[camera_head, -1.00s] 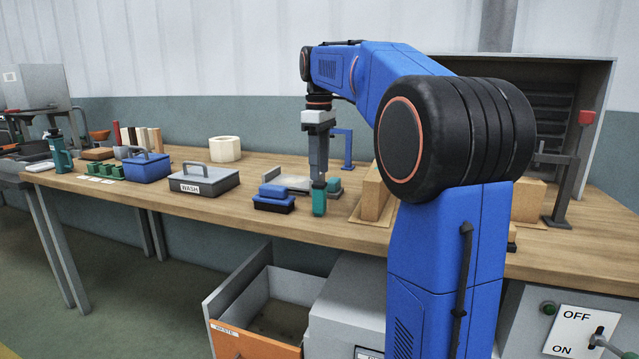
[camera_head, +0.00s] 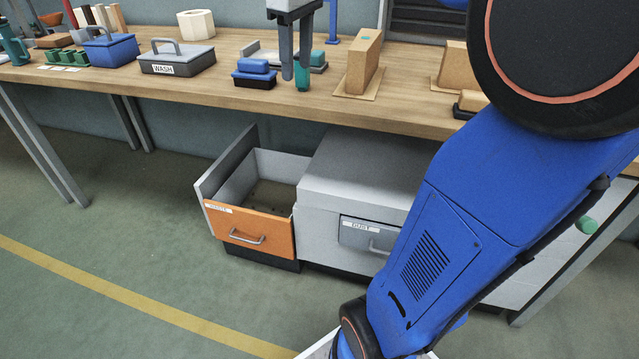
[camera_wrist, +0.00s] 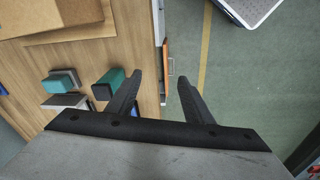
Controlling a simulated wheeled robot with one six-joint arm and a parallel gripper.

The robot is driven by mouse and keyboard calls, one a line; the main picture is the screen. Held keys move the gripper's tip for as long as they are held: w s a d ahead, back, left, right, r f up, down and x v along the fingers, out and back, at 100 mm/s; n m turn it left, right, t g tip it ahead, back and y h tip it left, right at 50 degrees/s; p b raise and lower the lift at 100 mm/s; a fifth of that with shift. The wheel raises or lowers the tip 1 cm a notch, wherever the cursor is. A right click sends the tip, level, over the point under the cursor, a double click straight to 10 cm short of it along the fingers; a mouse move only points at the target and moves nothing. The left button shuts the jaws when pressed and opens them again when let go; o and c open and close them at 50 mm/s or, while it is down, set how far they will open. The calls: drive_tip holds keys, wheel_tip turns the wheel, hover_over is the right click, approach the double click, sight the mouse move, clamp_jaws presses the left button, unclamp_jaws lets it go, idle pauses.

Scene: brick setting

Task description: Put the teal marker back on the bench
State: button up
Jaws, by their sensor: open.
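The teal marker (camera_head: 301,78) stands upright on the wooden bench (camera_head: 190,91) near its front edge, partly hidden behind my gripper in the head view. In the wrist view the marker (camera_wrist: 115,78) shows its teal side and a dark end. My gripper (camera_head: 295,72) is open and empty, with its fingers pointing down. In the wrist view the marker lies left of the left finger, outside the gap between my fingertips (camera_wrist: 160,78). I cannot tell whether that finger touches it.
A blue block on a dark base (camera_head: 255,73) sits left of the marker, and a tan block (camera_head: 364,60) stands right. A grey WASH box (camera_head: 177,60) is farther left. Below the bench, an orange-fronted drawer (camera_head: 250,228) is pulled open beside a shut DUST drawer (camera_head: 364,236).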

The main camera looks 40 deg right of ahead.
drive_tip(key=s+a+f+m+t, duration=0.1)
drive_tip(key=s+a+f, duration=0.3)
drive_tip(key=s+f, duration=0.6)
drive_tip(key=s+a+f+m+t, duration=0.2)
drive_tip(key=s+a+f+m, duration=0.2)
drive_tip(key=s+f, duration=0.7)
drive_tip(key=shift+a+f, duration=0.3)
drive_tip(key=shift+f, duration=0.25)
